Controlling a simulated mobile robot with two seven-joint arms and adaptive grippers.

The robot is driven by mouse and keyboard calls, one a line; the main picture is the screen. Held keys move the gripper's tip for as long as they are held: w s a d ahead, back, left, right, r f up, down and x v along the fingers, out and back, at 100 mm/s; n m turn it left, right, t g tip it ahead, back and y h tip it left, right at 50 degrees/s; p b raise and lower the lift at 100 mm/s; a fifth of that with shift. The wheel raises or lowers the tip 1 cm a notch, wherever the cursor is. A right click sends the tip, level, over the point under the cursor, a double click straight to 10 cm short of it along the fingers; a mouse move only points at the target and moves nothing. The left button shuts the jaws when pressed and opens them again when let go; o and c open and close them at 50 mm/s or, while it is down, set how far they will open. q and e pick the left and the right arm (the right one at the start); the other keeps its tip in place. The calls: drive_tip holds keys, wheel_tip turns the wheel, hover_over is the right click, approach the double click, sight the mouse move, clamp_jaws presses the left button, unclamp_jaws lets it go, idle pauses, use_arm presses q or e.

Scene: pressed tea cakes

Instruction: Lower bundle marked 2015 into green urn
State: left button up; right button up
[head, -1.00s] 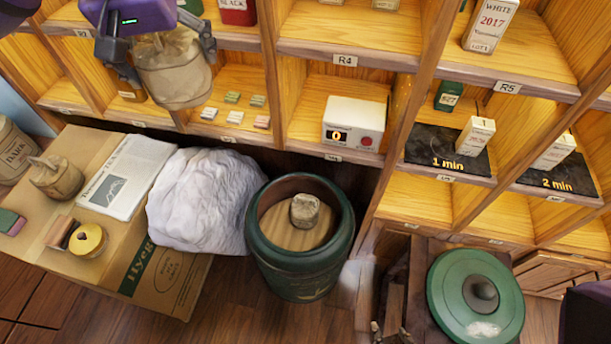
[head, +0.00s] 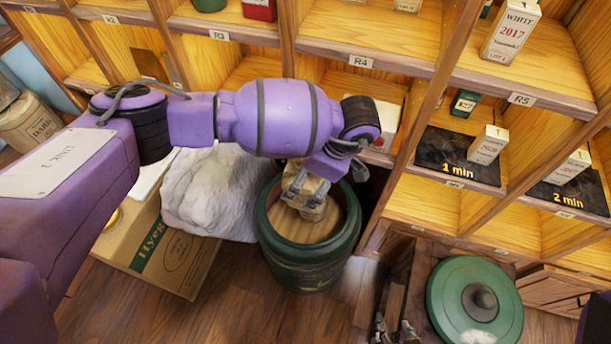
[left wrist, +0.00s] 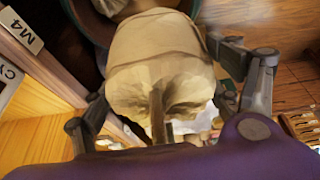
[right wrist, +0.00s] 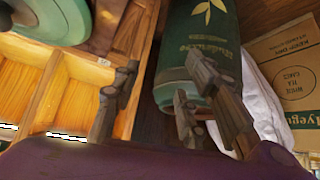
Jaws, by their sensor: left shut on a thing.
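My left gripper (head: 302,192) is over the mouth of the green urn (head: 305,268), its arm reaching across from the left. It is shut on a tan cloth-wrapped bundle (left wrist: 160,65), which fills the middle of the left wrist view between the fingers. No 2015 mark is visible on it. The urn is open, with a wooden-looking surface inside; the gripper hides part of it. How deep the bundle sits I cannot tell. My right gripper (right wrist: 160,105) is open and empty; the urn's side also shows in the right wrist view (right wrist: 198,45).
A green lid (head: 475,300) lies on a stand at right. A white cloth heap (head: 205,195) touches the urn's left side, beside a cardboard box (head: 160,260). Wooden shelves (head: 400,65) rise behind, with black 1 min and 2 min pads at right.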

use_arm(q)
wheel_tip(320, 180, down, 10)
drive_tip(key=b, duration=0.6)
use_arm(e)
drive_tip(key=f, duration=0.5)
drive_tip(key=shift+s+a+f, duration=0.2)
drive_tip(key=shift+s+f, duration=0.05)
drive_tip(key=shift+s, duration=0.1)
use_arm(q)
drive_tip(key=shift+a, duration=0.25)
use_arm(e)
drive_tip(key=shift+s+f+g, duration=0.1)
drive_tip(key=shift+s+g, duration=0.2)
drive_tip(key=shift+s, duration=0.2)
use_arm(q)
drive_tip(key=shift+f, duration=0.1)
